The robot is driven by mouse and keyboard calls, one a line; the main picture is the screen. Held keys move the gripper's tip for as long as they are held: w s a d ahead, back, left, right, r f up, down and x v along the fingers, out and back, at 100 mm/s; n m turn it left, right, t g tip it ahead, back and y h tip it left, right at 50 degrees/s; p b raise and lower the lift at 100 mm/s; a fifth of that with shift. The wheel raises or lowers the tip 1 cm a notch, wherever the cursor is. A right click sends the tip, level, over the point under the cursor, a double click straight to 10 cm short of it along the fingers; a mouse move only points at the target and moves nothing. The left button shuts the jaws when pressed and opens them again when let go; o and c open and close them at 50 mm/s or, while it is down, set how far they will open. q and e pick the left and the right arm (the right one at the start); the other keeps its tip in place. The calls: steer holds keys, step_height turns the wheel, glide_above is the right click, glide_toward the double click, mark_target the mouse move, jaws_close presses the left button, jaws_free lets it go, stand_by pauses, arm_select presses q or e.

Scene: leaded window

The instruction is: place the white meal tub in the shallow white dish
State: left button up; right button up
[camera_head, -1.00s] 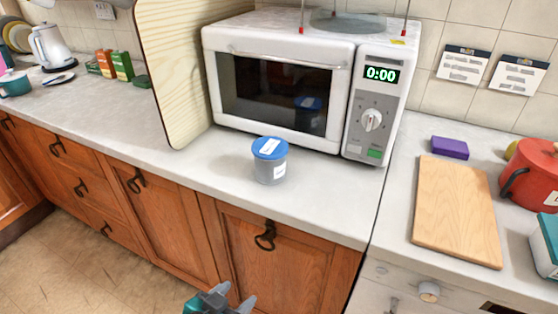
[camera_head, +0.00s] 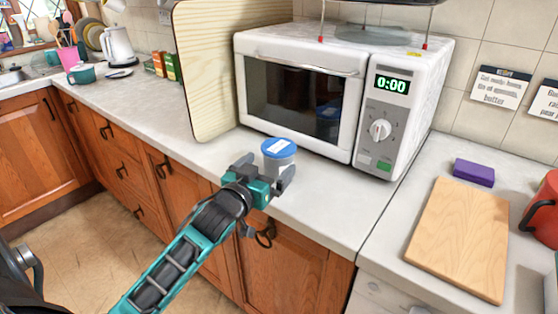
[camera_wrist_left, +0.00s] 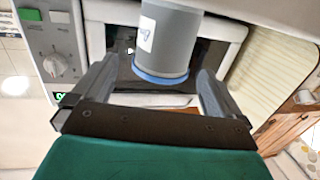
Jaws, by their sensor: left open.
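The meal tub (camera_head: 279,150) stands upright on the counter in front of the microwave. It has a blue lid and a pale grey body with a white label. My left gripper (camera_head: 266,168) is at the tub from the front, open, and hides its lower part in the head view. In the left wrist view the tub (camera_wrist_left: 168,40) appears upside down between the two spread fingers of the left gripper (camera_wrist_left: 155,78), with gaps beside it. I cannot make out a shallow white dish in these frames. My right gripper is not in view.
The white microwave (camera_head: 340,95) stands shut close behind the tub, with a wooden board (camera_head: 208,70) upright at its left. A cutting board (camera_head: 460,235), purple sponge (camera_head: 473,172) and red pot (camera_head: 543,210) are at the right.

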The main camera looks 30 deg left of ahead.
mark_target(271, 160)
arm_select(q)
steer(key=shift+w+a+f, duration=0.1)
steer(key=shift+w+a, duration=0.05)
steer(key=shift+w, duration=0.7)
steer(key=shift+w+a+r, duration=0.1)
steer(key=shift+w+a, duration=0.1)
steer(key=shift+w, duration=0.7)
steer(key=shift+w+a+f, duration=0.1)
steer(key=shift+w+a, duration=0.05)
steer(key=shift+w, duration=0.7)
steer(key=shift+c, duration=0.3)
steer(key=c, duration=1.2)
